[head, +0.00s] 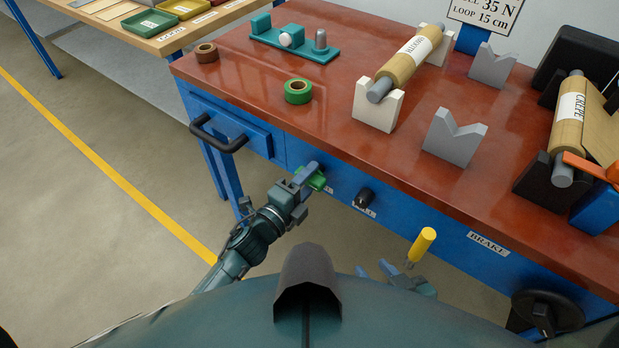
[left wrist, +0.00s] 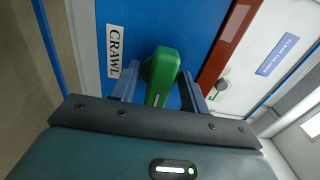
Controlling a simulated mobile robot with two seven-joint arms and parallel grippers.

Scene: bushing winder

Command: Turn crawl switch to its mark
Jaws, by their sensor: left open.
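The crawl switch is a green knob (head: 319,182) on the blue front panel of the bench, below the red top. In the left wrist view the green knob (left wrist: 162,72) stands beside a white CRAWL label (left wrist: 114,45), with a pale line on its near end. My left gripper (head: 308,176) is at the knob; in the left wrist view its open fingers (left wrist: 159,92) stand on either side of it, and I cannot tell whether they touch it. The switch's mark is not clearly visible. My right gripper (head: 385,270) is low, beside a yellow-handled tool (head: 424,243); its grip is unclear.
A black knob (head: 364,197) sits right of the crawl switch. A drawer with a black handle (head: 218,135) is to the left. A black brake wheel (head: 547,314) is at lower right. Green tape (head: 298,91) and rolls on supports stand on the bench top (head: 330,125).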

